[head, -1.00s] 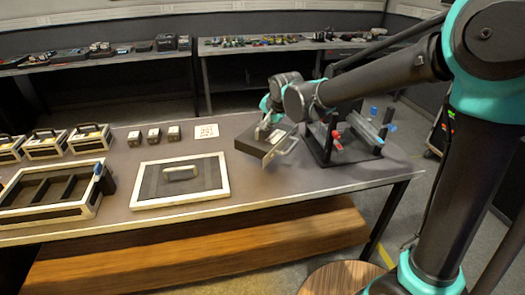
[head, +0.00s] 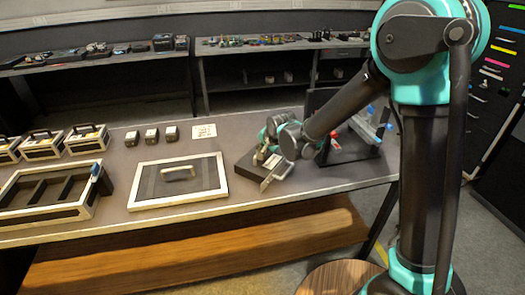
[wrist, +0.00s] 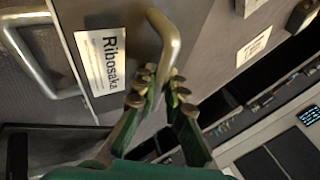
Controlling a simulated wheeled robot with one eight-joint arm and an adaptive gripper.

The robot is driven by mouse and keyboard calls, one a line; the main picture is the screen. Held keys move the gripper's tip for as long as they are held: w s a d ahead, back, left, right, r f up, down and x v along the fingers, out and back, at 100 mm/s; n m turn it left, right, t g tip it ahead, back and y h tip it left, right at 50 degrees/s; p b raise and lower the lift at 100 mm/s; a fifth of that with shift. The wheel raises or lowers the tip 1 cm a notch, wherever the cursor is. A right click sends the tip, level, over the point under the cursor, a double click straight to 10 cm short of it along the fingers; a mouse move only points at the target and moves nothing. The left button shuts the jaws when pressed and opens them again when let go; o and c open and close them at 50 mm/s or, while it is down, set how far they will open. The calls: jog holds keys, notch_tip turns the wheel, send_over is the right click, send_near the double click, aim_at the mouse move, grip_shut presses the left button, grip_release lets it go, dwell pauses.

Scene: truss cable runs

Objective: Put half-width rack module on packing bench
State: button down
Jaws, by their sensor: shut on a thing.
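The half-width rack module (head: 246,164) is a dark flat box with a pale panel and metal handle at its near right side. In the wrist view, the module (wrist: 108,18) shows a white "Ribosaka" label, a silver handle at left and a tan bar handle. My gripper (head: 268,152) is at the module's top; in the wrist view its fingers (wrist: 160,90) are shut around the tan handle. The module is over the right part of the packing bench (head: 225,220). I cannot tell whether its underside touches the bench top.
A dark stand (head: 348,148) with red and blue clamps is close right of the module. A flat framed lid (head: 180,203), an open divided case (head: 45,212), three small blocks (head: 152,134) and a white card (head: 202,131) occupy the bench to the left. Bare bench lies between them.

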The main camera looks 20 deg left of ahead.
jog(key=c, duration=1.6)
grip_release()
jog(key=v, duration=1.2)
jog(key=s+d+f+n+h, duration=0.1)
jog(key=s+d+f, duration=0.1)
jog(key=d, duration=0.9)
jog(key=s+d+f+n+h, duration=0.1)
jog(key=d+f+h, duration=0.15)
jog(key=d, duration=0.75)
jog(key=s+d+f+n, duration=0.1)
jog(key=s+d+f, duration=0.1)
jog(key=d, duration=0.9)
jog(key=s+d+f+n+g+h, duration=0.1)
jog(key=s+d+f, duration=0.3)
jog(key=s+d, duration=0.4)
jog(key=shift+s+d+f, duration=0.25)
jog(key=shift+f, duration=0.05)
